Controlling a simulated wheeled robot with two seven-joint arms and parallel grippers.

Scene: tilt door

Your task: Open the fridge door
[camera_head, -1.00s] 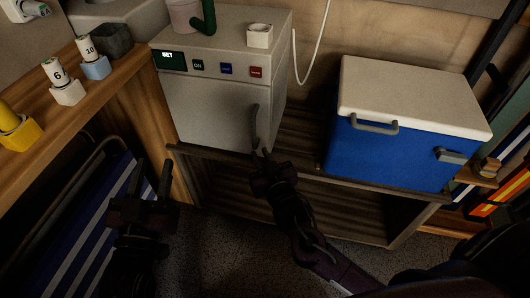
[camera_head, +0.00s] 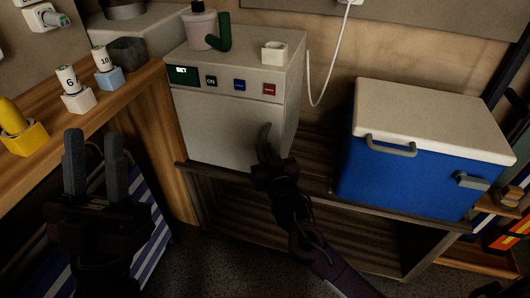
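The fridge is a small off-white box with a control strip of a display and coloured buttons; its front door (camera_head: 215,128) looks closed, flush with the body. A dark curved handle (camera_head: 265,135) stands at the door's right edge. My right gripper (camera_head: 267,158) is at the handle's lower part and hides it; I cannot tell whether the fingers are closed around it. My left gripper (camera_head: 95,160) is open and empty, its two fingers pointing up, in front of the wooden counter and away from the fridge.
A blue cooler with a white lid (camera_head: 430,120) stands to the right on the same wooden shelf (camera_head: 315,190). A bottle and a green object (camera_head: 222,32) stand on the fridge.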

